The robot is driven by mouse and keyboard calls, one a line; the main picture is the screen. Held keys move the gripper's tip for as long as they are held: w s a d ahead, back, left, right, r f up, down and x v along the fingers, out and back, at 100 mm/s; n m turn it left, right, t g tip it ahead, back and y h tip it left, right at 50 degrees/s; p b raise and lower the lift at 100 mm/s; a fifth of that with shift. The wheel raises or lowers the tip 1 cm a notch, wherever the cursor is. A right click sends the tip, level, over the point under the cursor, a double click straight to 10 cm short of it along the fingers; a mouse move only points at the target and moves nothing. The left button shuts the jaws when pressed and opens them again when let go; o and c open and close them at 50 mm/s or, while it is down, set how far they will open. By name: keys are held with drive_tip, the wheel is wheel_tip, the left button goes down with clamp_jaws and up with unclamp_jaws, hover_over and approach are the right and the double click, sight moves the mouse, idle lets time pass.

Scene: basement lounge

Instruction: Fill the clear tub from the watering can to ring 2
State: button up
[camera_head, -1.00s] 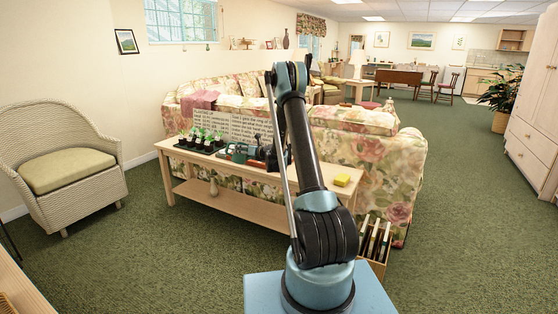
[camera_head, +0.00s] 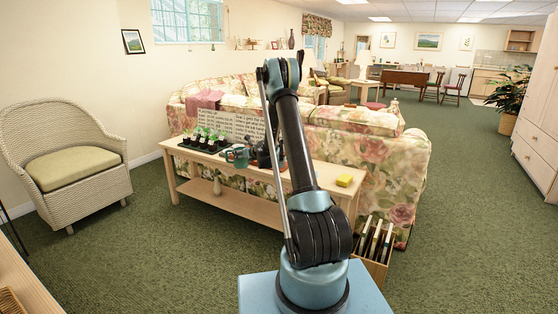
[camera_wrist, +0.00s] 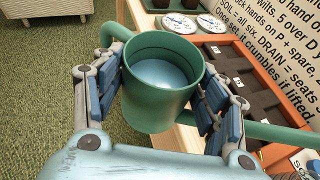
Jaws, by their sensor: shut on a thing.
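The green watering can (camera_head: 238,157) is at the middle of the wooden console table, partly hidden by my arm in the head view. In the wrist view, the watering can (camera_wrist: 160,107) is between my finger pads, with its open top facing the camera and pale blue water inside. Its handle is at the left and its spout runs to the lower right. My gripper (camera_wrist: 158,100) is shut on its body; the gripper also shows in the head view (camera_head: 262,155). I cannot make out the clear tub or its rings in either view.
The console table (camera_head: 235,203) holds potted seedlings (camera_head: 203,140), a text board (camera_head: 235,124) and a yellow sponge (camera_head: 344,180). An orange tray (camera_wrist: 215,60) with dark cells lies beside the can. A floral sofa (camera_head: 385,165) stands behind; a crate (camera_head: 374,255) is at the table's right end.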

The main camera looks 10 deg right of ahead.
drive_tip(key=shift+r, duration=0.15)
drive_tip(key=shift+r, duration=2.35)
drive_tip(key=shift+d, duration=0.1)
